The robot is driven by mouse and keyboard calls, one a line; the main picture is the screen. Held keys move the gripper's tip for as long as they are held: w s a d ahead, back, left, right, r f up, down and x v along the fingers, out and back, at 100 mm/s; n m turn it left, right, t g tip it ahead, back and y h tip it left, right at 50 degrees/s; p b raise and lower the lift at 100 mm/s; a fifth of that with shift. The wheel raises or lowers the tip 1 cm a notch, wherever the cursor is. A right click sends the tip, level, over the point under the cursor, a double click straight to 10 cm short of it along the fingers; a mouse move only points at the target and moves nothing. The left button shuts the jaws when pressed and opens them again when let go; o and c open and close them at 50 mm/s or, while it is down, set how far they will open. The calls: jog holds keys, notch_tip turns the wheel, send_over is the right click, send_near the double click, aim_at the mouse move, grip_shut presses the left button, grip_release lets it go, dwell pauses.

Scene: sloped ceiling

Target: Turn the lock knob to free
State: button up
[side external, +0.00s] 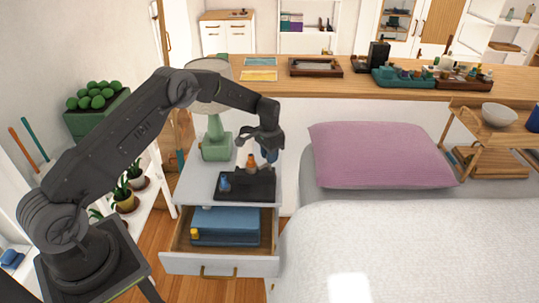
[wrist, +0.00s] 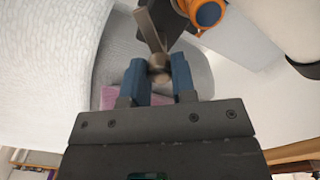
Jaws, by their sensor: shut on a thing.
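In the wrist view the two blue fingertips of my gripper (wrist: 158,78) stand on either side of a dull metal knob (wrist: 158,66), which looks like the lock knob. They are shut on it. A flat metal bar (wrist: 149,30) runs from the knob toward the top of the picture. In the side view my gripper (side external: 268,155) is above the right part of a black fixture (side external: 262,187) on the white nightstand. The knob is too small or hidden there to make out.
An orange ring-shaped part with a blue centre (wrist: 207,13) is close by. A blue peg-like part (side external: 225,184) stands on the fixture's left. A green lamp (side external: 216,146) stands behind left. The drawer (side external: 218,263) below is open, holding a blue box (side external: 226,225). The bed (side external: 410,250) is at right.

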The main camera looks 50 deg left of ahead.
jog(key=n, duration=0.4)
jog(key=shift+n, duration=2.2)
jog(key=o, duration=0.9)
jog(key=shift+o, duration=0.2)
notch_tip(320, 180, up, 14)
